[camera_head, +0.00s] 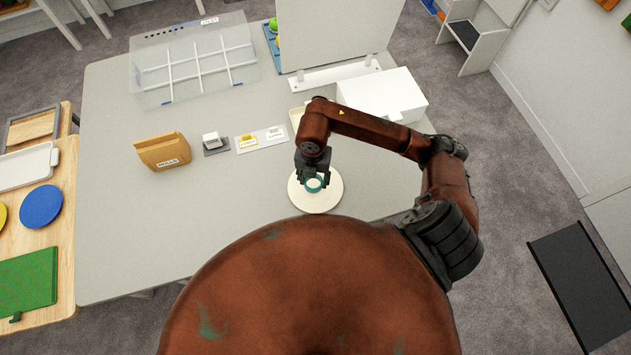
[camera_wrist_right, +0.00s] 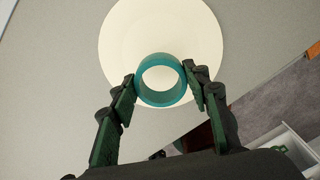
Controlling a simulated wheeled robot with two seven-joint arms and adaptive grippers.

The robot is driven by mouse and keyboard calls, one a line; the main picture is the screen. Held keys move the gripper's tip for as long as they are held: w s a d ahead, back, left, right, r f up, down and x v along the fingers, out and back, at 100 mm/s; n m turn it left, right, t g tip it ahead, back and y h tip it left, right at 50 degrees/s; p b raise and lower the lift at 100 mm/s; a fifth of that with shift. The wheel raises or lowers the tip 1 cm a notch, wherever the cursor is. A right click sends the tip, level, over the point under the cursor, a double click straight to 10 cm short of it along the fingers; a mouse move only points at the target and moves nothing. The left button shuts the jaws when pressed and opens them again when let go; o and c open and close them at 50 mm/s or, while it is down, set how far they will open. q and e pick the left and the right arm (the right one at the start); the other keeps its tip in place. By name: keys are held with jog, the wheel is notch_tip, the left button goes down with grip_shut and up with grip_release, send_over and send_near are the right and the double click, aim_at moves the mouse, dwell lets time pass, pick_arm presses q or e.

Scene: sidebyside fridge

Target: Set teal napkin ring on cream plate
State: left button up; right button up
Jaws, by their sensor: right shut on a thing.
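The teal napkin ring (camera_wrist_right: 142,91) is held between the fingers of my right gripper (camera_wrist_right: 160,85), which is shut on it. The cream plate (camera_wrist_right: 150,30) lies on the table directly beneath the ring in the right wrist view. In the head view, my right gripper (camera_head: 313,182) is over the plate (camera_head: 325,201), with the ring (camera_head: 314,187) at its fingertips. I cannot tell whether the ring touches the plate or is slightly above it. My left gripper is not in view.
Behind the plate on the grey table (camera_head: 220,220) are a brown labelled holder (camera_head: 162,152), small cards (camera_head: 261,139), a clear divided bin (camera_head: 195,63) and a white box (camera_head: 384,95). The table left of the plate is clear.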

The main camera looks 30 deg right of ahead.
aim_at(315, 187)
jog(key=shift+w+d+f, duration=0.2)
jog(key=shift+d+f, duration=0.1)
jog(key=shift+f, duration=0.1)
jog(key=shift+w+d+f+p, duration=0.1)
jog(key=shift+f+p, duration=0.1)
jog(key=shift+f, duration=0.75)
jog(key=shift+d+f+p, duration=0.1)
jog(key=shift+f+p, duration=0.05)
jog(key=shift+f, duration=0.75)
jog(key=shift+f, duration=0.2)
jog(key=o, duration=0.9)
jog(key=shift+o, duration=0.2)
jog(key=shift+r, duration=0.1)
notch_tip(315, 187, up, 12)
jog(key=shift+r+b, duration=0.15)
jog(key=shift+b, duration=0.3)
